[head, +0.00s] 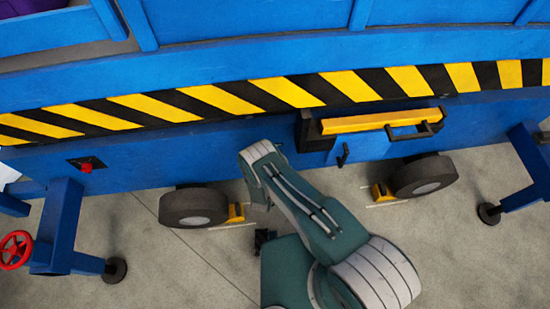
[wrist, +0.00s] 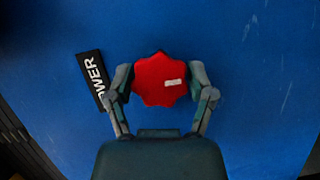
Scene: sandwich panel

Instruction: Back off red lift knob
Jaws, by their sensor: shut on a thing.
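A red lobed knob (wrist: 152,76) with a small white mark fills the middle of the wrist view, in front of a blue panel (wrist: 245,60). My gripper (wrist: 161,84) has one finger on each side of the knob, left and right, and is shut on it. A black label (wrist: 92,75) with white letters, of which "OWER" can be read, sits left of the knob, close to the left finger. In the head view my arm reaches towards the blue machine (head: 300,65). The gripped knob cannot be made out there.
In the head view two dark wheels (head: 193,207) (head: 425,176) with yellow chocks (head: 236,212) stand under the machine. A red handwheel (head: 15,250) and blue leg (head: 62,225) are at left. A small red control (head: 86,167) is on the side. Bare floor (head: 150,270) lies in front.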

